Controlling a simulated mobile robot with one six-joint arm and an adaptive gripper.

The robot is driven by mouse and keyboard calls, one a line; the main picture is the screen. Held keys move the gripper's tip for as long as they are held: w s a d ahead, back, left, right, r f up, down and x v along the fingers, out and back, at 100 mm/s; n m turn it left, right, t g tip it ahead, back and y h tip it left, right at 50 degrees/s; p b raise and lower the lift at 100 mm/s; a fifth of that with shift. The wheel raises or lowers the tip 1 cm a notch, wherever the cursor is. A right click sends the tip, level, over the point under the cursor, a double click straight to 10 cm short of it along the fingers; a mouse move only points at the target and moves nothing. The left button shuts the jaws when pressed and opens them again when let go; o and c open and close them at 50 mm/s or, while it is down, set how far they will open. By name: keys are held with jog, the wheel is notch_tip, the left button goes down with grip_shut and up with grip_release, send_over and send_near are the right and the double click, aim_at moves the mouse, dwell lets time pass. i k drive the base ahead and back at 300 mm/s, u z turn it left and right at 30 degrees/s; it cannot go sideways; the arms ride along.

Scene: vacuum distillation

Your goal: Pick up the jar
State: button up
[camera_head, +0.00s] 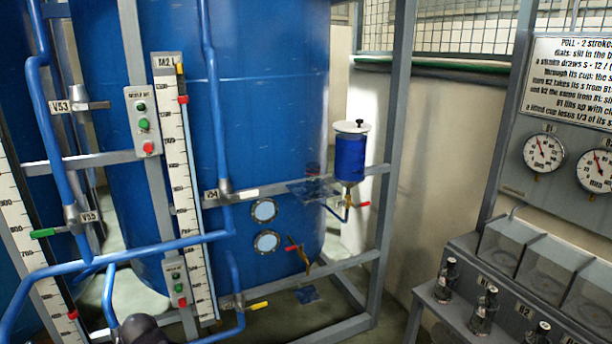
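No single vessel is clearly marked as the jar. A blue cylindrical vessel (350,158) with a pale lid and dark knob is mounted upright on the frame right of the big tank, above a small pipe with a red-handled valve. At the lower right, small dark or glassy stoppered vessels stand upright in a row: one at the left (447,280), one in the middle (484,312) and one cut by the bottom edge (541,335). My gripper's fingers do not show. A dark rounded shape at the bottom left edge is unclear.
A large blue tank (270,110) stands behind grey framing (388,150) and blue pipes with coloured valve handles. A grey bench with clear-fronted bins (502,243) is at the right, below a panel with dials (543,152). A pale wall lies between.

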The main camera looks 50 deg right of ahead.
aim_at(312, 168)
jog(key=i, duration=0.85)
jog(key=z, duration=0.45)
jog(key=k, duration=0.15)
jog(key=z, duration=2.6)
jog(key=i, duration=0.2)
jog(key=u, duration=0.05)
